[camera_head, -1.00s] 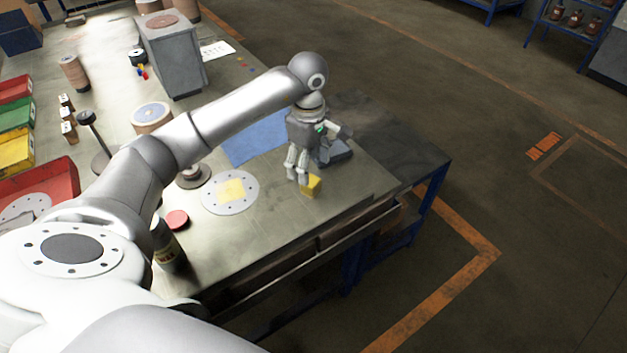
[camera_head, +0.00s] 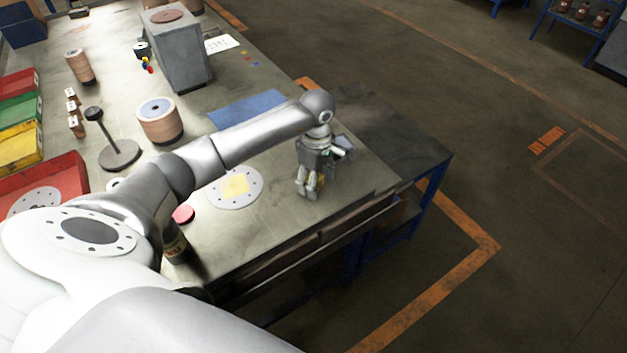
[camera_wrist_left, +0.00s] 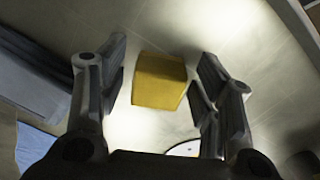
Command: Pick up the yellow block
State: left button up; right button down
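The yellow block (camera_wrist_left: 158,80) lies on the workbench between the spread fingers of my left gripper (camera_wrist_left: 160,85) in the left wrist view. A gap shows between the block and the fingers on both sides. In the head view my left gripper (camera_head: 307,186) points down close above the bench near its front right edge. The yellow block is mostly hidden behind its fingers there. My right gripper is not in view.
A grey flanged disc (camera_head: 251,199) with a yellow square lies left of the gripper. A blue mat (camera_head: 245,109) lies behind. A dark bottle (camera_head: 176,246) and red disc (camera_head: 183,214) are near the front edge. Bins stand at far left.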

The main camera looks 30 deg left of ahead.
pick_arm(q)
jog(key=shift+c, duration=1.1)
jog(key=c, duration=0.5)
jog(key=shift+o, duration=0.2)
jog(key=shift+r, duration=0.1)
jog(key=shift+r+b, duration=0.5)
jog(key=s+d+r+b, duration=0.2)
jog(key=s+r, duration=0.4)
jog(key=s+d+r+b, duration=0.2)
jog(key=s+d+r, duration=0.1)
jog(key=s+r, duration=0.3)
jog(key=shift+s+d, duration=0.25)
jog(key=shift+s, duration=0.2)
